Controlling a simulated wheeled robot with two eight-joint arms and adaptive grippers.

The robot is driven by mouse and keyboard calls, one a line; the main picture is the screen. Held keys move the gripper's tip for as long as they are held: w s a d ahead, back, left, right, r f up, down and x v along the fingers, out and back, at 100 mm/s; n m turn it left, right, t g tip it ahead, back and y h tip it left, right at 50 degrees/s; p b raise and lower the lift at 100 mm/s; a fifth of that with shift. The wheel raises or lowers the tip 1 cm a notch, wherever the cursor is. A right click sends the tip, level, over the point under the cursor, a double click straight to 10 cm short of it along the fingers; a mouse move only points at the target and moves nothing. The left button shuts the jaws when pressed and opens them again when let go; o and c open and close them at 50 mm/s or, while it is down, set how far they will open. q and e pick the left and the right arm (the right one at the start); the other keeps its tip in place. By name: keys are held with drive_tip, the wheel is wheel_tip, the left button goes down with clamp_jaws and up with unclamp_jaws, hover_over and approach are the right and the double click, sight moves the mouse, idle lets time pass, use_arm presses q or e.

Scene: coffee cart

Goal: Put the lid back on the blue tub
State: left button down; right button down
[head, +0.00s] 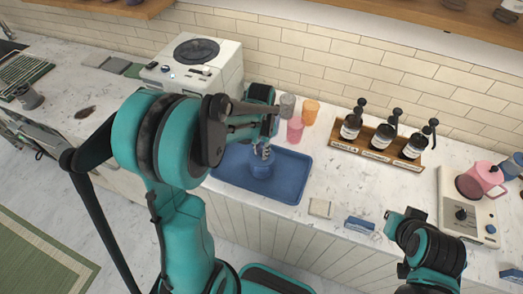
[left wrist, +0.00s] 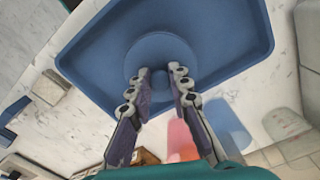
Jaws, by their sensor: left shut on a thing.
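The blue tub (head: 260,171) stands on the blue tray (head: 290,185) in the middle of the counter. My left gripper (head: 263,151) is right over it, pointing down. In the left wrist view, a round blue lid (left wrist: 161,48) fills the space below my left gripper (left wrist: 160,78), whose fingers are closed around its small knob. The lid lies over the tub and hides its rim, so I cannot tell whether it is fully seated. My right gripper (head: 397,217) is above the counter's front edge at right, apart from the tub; its fingers are too unclear to read.
Pink, orange and grey cups (head: 295,130) stand behind the tray. A wooden rack (head: 345,152) of pump bottles is to the right. A small light block (head: 320,208) and a blue box (head: 360,223) lie near the front edge. A white machine (head: 190,72) stands at back left.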

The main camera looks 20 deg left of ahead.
idle(0.7)
use_arm(q)
drive_tip(key=c, duration=0.9)
unclamp_jaws()
drive_tip(key=shift+o, duration=0.2)
drive_tip(key=shift+r+p, duration=2.45)
drive_tip(key=shift+r, duration=1.05)
clamp_jaws()
